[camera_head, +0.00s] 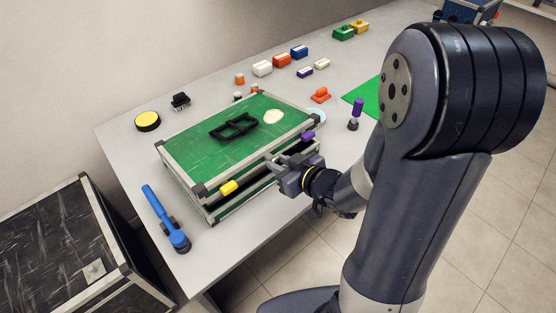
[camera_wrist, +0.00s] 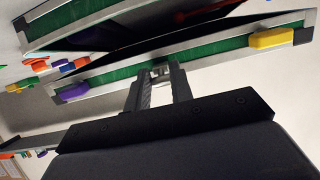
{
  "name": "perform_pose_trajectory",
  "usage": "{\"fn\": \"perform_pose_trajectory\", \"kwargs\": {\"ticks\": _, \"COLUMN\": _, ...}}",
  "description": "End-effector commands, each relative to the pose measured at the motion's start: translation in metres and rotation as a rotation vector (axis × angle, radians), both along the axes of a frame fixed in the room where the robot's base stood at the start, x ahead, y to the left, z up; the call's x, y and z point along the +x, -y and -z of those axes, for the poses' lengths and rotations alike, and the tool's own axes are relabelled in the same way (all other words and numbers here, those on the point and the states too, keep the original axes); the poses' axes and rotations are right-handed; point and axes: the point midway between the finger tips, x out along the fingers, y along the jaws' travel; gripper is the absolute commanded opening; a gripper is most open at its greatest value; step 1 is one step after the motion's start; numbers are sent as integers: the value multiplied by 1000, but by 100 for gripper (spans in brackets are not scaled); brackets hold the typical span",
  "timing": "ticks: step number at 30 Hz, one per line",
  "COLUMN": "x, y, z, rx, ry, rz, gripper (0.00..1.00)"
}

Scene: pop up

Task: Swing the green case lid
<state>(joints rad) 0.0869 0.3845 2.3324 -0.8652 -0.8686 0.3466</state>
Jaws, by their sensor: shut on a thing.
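The green case (camera_head: 222,209) with silver edges lies on the table. Its lid (camera_head: 195,150) is lifted a little at the front, with a dark gap below. A yellow latch (camera_head: 229,187) and a purple latch (camera_head: 307,136) sit on the lid's front edge. My gripper (camera_head: 277,161) is at that edge between the latches. In the wrist view, my gripper (camera_wrist: 160,82) is shut on the lid's rim between the purple latch (camera_wrist: 75,92) and the yellow latch (camera_wrist: 270,39). The fingertips' contact is partly hidden. The dark gap shows beyond the rim.
A black frame (camera_head: 233,126) and a cream disc (camera_head: 273,116) are on the lid. A blue-handled tool (camera_head: 163,217) lies left of the case, a yellow button (camera_head: 147,121) behind it. Several coloured blocks stand farther back. A purple-topped peg (camera_head: 356,113) stands at right.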

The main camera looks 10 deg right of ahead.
Motion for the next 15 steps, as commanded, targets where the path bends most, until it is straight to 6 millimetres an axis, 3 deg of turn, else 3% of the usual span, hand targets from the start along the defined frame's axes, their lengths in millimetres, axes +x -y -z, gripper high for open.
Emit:
{"fn": "perform_pose_trajectory", "kwargs": {"ticks": 6, "x": -7, "y": 4, "z": 23, "rx": -1, "ry": -3, "rz": 0, "gripper": 7}}
{"fn": "perform_pose_trajectory", "kwargs": {"ticks": 15, "x": -8, "y": 5, "z": 24, "rx": -1, "ry": -2, "rz": 0, "gripper": 7}}
